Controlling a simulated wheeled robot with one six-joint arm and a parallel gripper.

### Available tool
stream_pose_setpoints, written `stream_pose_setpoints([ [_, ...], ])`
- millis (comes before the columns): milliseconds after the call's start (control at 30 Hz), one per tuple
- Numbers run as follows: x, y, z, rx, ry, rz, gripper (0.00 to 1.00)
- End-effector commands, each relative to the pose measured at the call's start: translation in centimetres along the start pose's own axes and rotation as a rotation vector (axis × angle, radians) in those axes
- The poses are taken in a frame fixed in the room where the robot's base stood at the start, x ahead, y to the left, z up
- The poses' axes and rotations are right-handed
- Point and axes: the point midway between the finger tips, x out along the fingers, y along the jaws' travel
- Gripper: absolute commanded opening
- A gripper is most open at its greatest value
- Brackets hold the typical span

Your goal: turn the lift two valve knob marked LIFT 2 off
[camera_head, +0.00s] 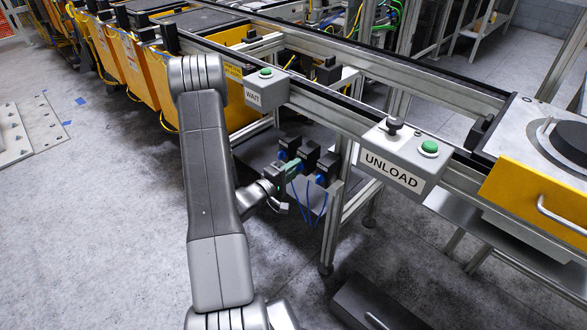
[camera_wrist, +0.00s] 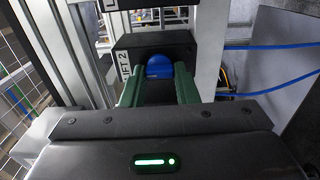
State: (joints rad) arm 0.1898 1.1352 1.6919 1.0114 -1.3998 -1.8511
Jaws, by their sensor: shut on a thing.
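The LIFT 2 valve is a black block (camera_wrist: 125,47) with a white "LIFT 2" label on its left side in the wrist view. Its blue knob (camera_wrist: 159,67) sits between the two green fingers of my gripper (camera_wrist: 158,88). The fingers are shut on the knob, one on each side, and hide part of it. In the head view my gripper (camera_head: 289,172) reaches the black valve blocks with blue knobs under the conveyor frame. Which way the knob is turned cannot be told.
Other black valve blocks (camera_head: 327,165) with blue knobs and blue hoses stand close by on a grey shelf. A frame post (camera_head: 333,215) is to the right. The UNLOAD box (camera_head: 400,160) and WAIT box (camera_head: 266,90) hang on the conveyor rail above.

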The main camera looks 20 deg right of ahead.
Motion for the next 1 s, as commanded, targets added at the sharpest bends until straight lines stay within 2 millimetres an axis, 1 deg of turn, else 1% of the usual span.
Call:
stream_pose_setpoints([
  [267,0.0,-0.1,0.0,-0.002,0.0,-0.001,0.04],
  [300,0.0,-0.1,0.0,-0.002,0.0,-0.001,0.33],
  [367,0.0,-0.1,0.0,-0.002,0.0,-0.001,0.45],
  [400,0.0,-0.1,0.0,-0.002,0.0,-0.001,0.49],
  [667,-0.1,0.0,0.0,0.0,0.0,0.0,0.49],
  [767,-0.6,0.0,-0.1,0.0,0.001,-0.001,0.49],
  [867,-1.8,0.0,-0.1,-0.002,0.004,-0.001,0.49],
  [1000,-4.7,0.0,-0.1,-0.003,0.005,-0.001,0.49],
])
